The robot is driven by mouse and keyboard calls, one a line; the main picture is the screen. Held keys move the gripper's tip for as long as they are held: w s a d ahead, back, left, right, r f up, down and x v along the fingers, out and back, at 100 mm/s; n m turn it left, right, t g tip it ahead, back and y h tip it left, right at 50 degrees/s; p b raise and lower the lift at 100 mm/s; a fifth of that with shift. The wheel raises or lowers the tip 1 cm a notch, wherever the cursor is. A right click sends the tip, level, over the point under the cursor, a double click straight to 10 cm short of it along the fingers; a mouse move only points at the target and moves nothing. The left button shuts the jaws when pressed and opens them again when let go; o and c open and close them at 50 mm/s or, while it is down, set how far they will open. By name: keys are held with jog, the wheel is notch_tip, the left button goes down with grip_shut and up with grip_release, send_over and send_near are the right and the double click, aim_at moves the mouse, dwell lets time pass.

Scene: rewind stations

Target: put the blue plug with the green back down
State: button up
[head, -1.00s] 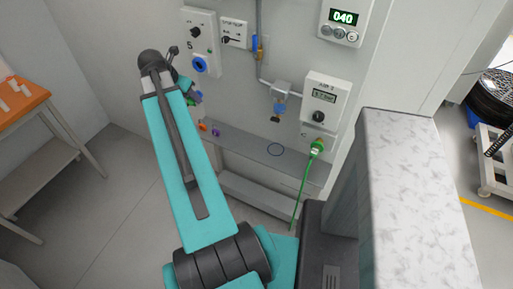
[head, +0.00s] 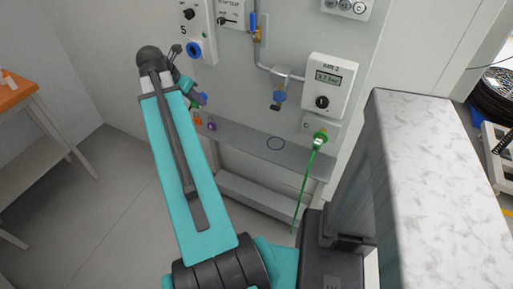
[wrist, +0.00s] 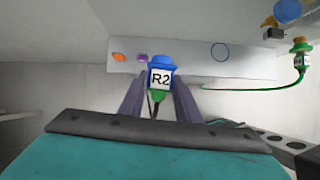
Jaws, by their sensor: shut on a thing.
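My gripper (wrist: 160,92) is shut on a blue plug (wrist: 161,60) with a white R2 label and a green lower part. In the head view my gripper (head: 194,93) is near the panel, at the left end of the grey shelf (head: 245,138), and the plug is mostly hidden by it. An empty blue ring outline (head: 276,143) marks the shelf's middle; it also shows in the wrist view (wrist: 220,52). The held plug appears in front of the shelf; I cannot tell its height above it.
Orange (head: 197,120) and purple (head: 212,126) things are at the shelf's left. A green plug (head: 320,137) with a green hose is at the shelf's right, below a gauge box (head: 331,84). A blue-handled valve fitting (head: 279,90) hangs above the shelf. A marble-patterned block (head: 430,180) stands right.

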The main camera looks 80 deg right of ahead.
jog(key=s+a+f+m+b, duration=0.1)
jog(key=s+a+f+b, duration=0.1)
jog(key=s+f+b, duration=0.3)
jog(key=s+a+f+m+g+b, duration=0.1)
jog(key=f+b, duration=1.1)
jog(key=b, duration=1.2)
jog(key=shift+s+a+f+m+g+y, duration=0.35)
jog(key=shift+s+a+m, duration=0.55)
jog(key=shift+s, duration=0.95)
jog(key=shift+d+r+p, duration=0.2)
jog(key=shift+p, duration=1)
jog(key=p, duration=0.2)
jog(key=d+p, duration=0.1)
jog(key=p, duration=0.2)
jog(key=shift+w+d, duration=0.1)
jog(key=shift+w, duration=0.15)
jog(key=d+p, duration=0.1)
jog(key=p, duration=0.9)
jog(key=shift+w+f+p, duration=0.1)
jog(key=shift+p, duration=0.2)
jog(key=shift+w+d+f+p, duration=0.3)
jog(key=shift+w+d, duration=0.2)
jog(key=shift+d, duration=1.65)
jog(key=shift+w+d+f+p, duration=0.2)
jog(key=shift+w+d, duration=0.3)
jog(key=shift+d, duration=1.65)
jog(key=shift+w+d+f+p, duration=0.2)
jog(key=shift+w+d+f, duration=0.25)
jog(key=shift+d, duration=1.7)
jog(key=shift+r, duration=0.1)
